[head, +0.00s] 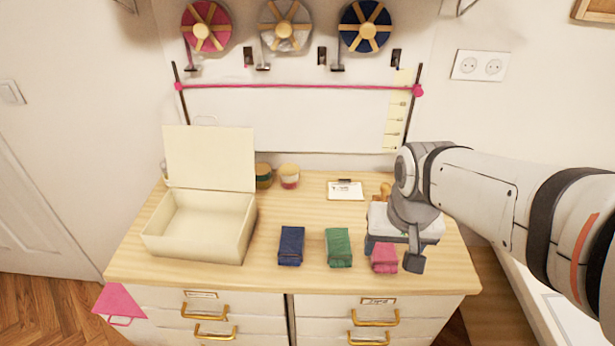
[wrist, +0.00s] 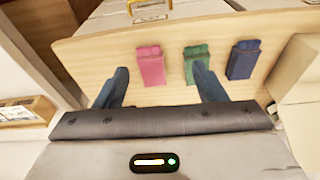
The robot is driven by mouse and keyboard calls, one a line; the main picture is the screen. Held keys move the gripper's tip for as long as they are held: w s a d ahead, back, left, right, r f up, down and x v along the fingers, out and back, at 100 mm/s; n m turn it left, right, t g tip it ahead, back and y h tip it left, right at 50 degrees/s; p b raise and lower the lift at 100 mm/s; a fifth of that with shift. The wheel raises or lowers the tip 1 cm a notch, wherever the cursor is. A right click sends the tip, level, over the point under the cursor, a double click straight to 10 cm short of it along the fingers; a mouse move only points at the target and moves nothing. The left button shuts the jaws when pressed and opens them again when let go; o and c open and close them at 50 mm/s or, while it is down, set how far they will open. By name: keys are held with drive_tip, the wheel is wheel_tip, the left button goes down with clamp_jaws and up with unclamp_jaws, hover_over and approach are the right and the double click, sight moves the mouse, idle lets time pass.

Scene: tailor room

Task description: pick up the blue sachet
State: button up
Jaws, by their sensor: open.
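The blue sachet (head: 291,246) lies on the wooden dresser top, right of the open box and left of the green sachet (head: 339,248). It also shows at the right in the wrist view (wrist: 243,60). My gripper (head: 393,254) is open and empty over the right side of the dresser, above the pink sachet (head: 384,259), which it partly covers in the head view. In the wrist view my fingers (wrist: 161,68) stand apart, with the pink sachet (wrist: 150,66) between them and the green sachet (wrist: 196,62) just beyond the right fingertip. The blue sachet is clear of both fingers.
An open cream box (head: 198,226) with its lid raised stands on the left of the dresser top (head: 300,215). Jars (head: 289,176) and a small clipboard (head: 345,191) are at the back. Ribbon spools hang on the wall above. The dresser top's front edge lies close to the sachets.

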drive_tip(key=shift+o, duration=1.4)
drive_tip(key=w+a+p, duration=0.1)
drive_tip(key=w+a, duration=0.4)
drive_tip(key=shift+w+f+g, duration=0.25)
drive_tip(key=shift+w+g, duration=0.05)
drive_tip(key=shift+g, duration=0.1)
drive_tip(key=shift+o, duration=0.3)
drive_tip(key=w+a+f+p, duration=0.2)
drive_tip(key=w+a, duration=0.1)
drive_tip(key=a, duration=0.3)
drive_tip(key=shift+w+g, duration=0.3)
drive_tip(key=shift+w, duration=0.1)
drive_tip(key=p, duration=0.1)
approach(291, 240)
drive_tip(key=shift+d+f+g, duration=0.4)
drive_tip(key=shift+d+f, duration=0.05)
drive_tip(key=shift+d, duration=0.2)
drive_tip(key=f, duration=0.3)
drive_tip(key=shift+w+a+f+p, duration=0.1)
drive_tip(key=shift+a+f+p, duration=0.05)
drive_tip(key=shift+a+p, duration=0.25)
drive_tip(key=shift+w+a+f+p, duration=0.15)
drive_tip(key=shift+f+p, duration=0.15)
drive_tip(key=shift+f, duration=0.95)
drive_tip(key=shift+w+a+f+p, duration=0.1)
drive_tip(key=shift+a+f+p, duration=0.15)
drive_tip(key=shift+f, duration=1)
